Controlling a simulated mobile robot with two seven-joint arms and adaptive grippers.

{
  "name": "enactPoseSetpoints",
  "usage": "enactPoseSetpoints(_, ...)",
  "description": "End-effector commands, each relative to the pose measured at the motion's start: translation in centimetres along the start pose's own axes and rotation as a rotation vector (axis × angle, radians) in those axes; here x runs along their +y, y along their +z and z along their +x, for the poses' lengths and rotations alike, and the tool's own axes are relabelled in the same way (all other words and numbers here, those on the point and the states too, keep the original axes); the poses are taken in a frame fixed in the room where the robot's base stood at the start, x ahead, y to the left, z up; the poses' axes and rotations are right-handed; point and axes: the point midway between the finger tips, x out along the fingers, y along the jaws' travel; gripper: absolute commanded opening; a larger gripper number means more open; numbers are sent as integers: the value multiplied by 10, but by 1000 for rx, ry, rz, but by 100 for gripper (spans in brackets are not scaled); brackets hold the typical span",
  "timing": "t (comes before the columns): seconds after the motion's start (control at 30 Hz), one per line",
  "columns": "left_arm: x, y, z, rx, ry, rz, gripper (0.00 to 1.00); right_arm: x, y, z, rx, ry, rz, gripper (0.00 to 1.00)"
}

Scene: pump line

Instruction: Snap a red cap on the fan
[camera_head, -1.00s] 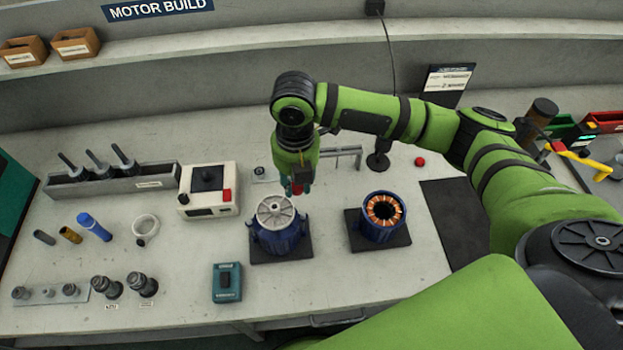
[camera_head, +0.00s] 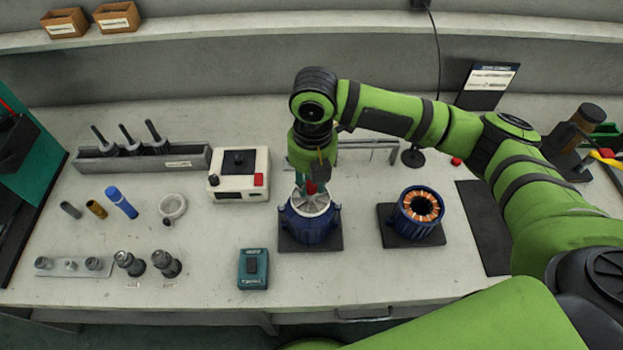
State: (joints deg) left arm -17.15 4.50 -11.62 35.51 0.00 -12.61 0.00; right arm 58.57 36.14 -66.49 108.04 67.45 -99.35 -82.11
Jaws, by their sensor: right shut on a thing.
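The grey spoked fan (camera_head: 303,205) sits on top of a blue motor housing (camera_head: 309,225), which stands on a dark square pad. My right gripper (camera_head: 311,186) points down over the middle of the fan and is shut on a red cap (camera_head: 312,188). The cap is small and partly hidden by the fingers. It is at or just above the fan's centre; I cannot tell whether it touches. Another small red round piece (camera_head: 456,161) lies on the bench to the right. My left gripper is not in view.
A second blue housing with copper windings (camera_head: 420,206) stands on a pad to the right. A white box with a red button (camera_head: 239,174) is at the left, and a teal device (camera_head: 253,268) is in front. A grey frame (camera_head: 368,149) stands behind my gripper.

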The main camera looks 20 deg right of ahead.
Motion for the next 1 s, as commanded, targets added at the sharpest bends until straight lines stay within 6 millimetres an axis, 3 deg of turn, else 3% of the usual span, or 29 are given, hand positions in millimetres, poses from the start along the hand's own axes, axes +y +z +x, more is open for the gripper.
enactPoseSetpoints(1.0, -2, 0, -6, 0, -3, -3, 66, 1, 0, 1, -1, 2, 1, 20)
